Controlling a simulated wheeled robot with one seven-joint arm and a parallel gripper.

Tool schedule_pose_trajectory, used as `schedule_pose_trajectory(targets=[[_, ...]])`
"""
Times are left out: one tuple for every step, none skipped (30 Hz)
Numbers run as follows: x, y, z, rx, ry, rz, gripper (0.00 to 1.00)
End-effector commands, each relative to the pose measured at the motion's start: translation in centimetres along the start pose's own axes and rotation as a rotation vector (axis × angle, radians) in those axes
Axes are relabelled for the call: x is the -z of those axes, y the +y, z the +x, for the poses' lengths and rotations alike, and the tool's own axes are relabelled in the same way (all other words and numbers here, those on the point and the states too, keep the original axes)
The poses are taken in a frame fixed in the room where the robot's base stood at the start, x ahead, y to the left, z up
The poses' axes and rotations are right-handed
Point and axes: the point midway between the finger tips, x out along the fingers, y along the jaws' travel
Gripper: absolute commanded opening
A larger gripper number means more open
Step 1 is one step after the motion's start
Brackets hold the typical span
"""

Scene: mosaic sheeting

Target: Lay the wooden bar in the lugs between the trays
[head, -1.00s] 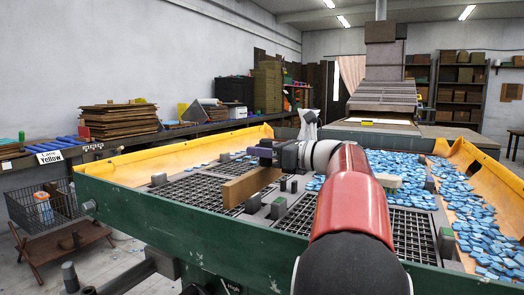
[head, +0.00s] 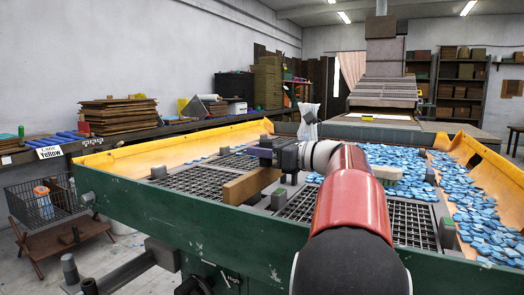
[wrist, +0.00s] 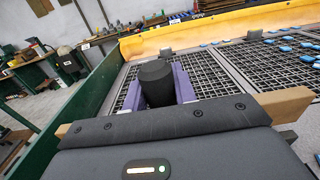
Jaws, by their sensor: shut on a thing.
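The wooden bar (head: 245,187) is a light tan plank, held roughly level over the mesh trays. My gripper (head: 265,158) is shut on it near its far end. In the wrist view, bar ends show on both sides of my dark gripper body, at the right (wrist: 287,104). Black mesh trays lie on both sides, a left tray (head: 195,181) and a right tray (head: 300,206). A grey lug (head: 279,200) stands between them at the near side, just right of the bar's near end. The far lug is hard to make out behind my gripper. Contact between bar and lugs cannot be told.
A green table wall (head: 150,208) runs along the front. Yellow side boards (head: 185,152) rise behind and at the right. Blue tiles (head: 470,205) cover the right trays and chute. A pale brush-like block (head: 387,173) sits beside my arm. A wire basket (head: 40,203) stands left.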

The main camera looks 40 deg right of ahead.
Motion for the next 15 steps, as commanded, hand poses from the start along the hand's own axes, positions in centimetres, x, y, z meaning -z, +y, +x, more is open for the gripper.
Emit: schedule_pose_trajectory(targets=[[-0.10,0.03,0.00,0.000,-0.001,-0.001,0.00],[-0.10,0.03,0.00,0.000,-0.001,-0.001,0.00],[-0.10,0.03,0.00,0.000,-0.001,-0.001,0.00],[-0.10,0.03,0.00,0.000,-0.001,-0.001,0.00],[-0.10,0.02,0.00,0.000,-0.001,-0.001,0.00],[-0.09,0.02,0.00,0.000,-0.001,-0.001,0.00],[-0.08,0.02,0.00,0.000,-0.001,-0.001,0.00],[-0.07,0.02,0.00,0.000,-0.001,-0.001,0.00],[-0.03,0.02,0.00,0.000,-0.001,-0.001,0.00],[0.00,0.02,0.00,0.000,-0.001,-0.001,0.00],[0.05,0.02,0.00,0.000,-0.001,-0.001,0.00],[0.12,0.02,0.00,0.000,-0.001,-0.001,0.00],[0.18,0.02,0.00,0.000,-0.001,-0.001,0.00],[0.25,0.02,0.00,0.000,-0.001,0.000,0.00],[0.33,0.02,0.00,0.000,-0.001,0.000,0.00]])
